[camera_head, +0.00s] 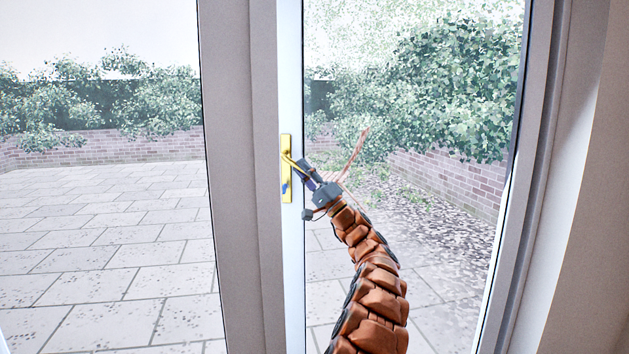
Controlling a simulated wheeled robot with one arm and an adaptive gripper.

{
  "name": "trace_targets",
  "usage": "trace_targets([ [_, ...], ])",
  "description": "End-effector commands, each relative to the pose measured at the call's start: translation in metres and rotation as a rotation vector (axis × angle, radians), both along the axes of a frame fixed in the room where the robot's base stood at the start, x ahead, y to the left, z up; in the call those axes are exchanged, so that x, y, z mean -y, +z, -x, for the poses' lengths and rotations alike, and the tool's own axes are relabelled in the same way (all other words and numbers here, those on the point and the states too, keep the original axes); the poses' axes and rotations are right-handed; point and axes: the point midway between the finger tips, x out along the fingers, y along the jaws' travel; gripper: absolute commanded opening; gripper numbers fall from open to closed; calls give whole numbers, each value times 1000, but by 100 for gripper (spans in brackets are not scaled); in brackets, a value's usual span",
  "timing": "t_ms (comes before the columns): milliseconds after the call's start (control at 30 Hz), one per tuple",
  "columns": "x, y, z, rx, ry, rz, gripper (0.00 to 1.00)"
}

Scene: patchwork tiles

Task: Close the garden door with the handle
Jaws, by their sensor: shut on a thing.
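The garden door is a glazed door with a white stile (291,260) on its left side and a large glass pane to the right of it. A gold handle (287,143) with a long backplate is on that stile, its lever reaching right. My gripper (303,172) is at the lever from the right, its dark fingers shut on it. The exact contact is small and partly hidden by the fingers. I cannot tell how far the door stands from its frame.
A wide grey post (242,200) stands left of the stile, with another large glass pane beyond it. A grey frame (512,200) and pale wall (590,210) bound the right side. Outside are patio paving (120,250), a brick wall (100,147) and bushes (450,80).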

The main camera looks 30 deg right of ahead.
Motion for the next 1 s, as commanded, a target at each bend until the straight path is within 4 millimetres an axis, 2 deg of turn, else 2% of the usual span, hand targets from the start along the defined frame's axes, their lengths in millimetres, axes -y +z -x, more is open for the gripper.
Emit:
trace_targets([
  [33, -2, -9, -1, 11, 2, -19, 0],
  [200, -8, -11, -2, 52, 7, -74, 0],
  [1000, -11, -10, -1, 93, 8, -126, 0],
])
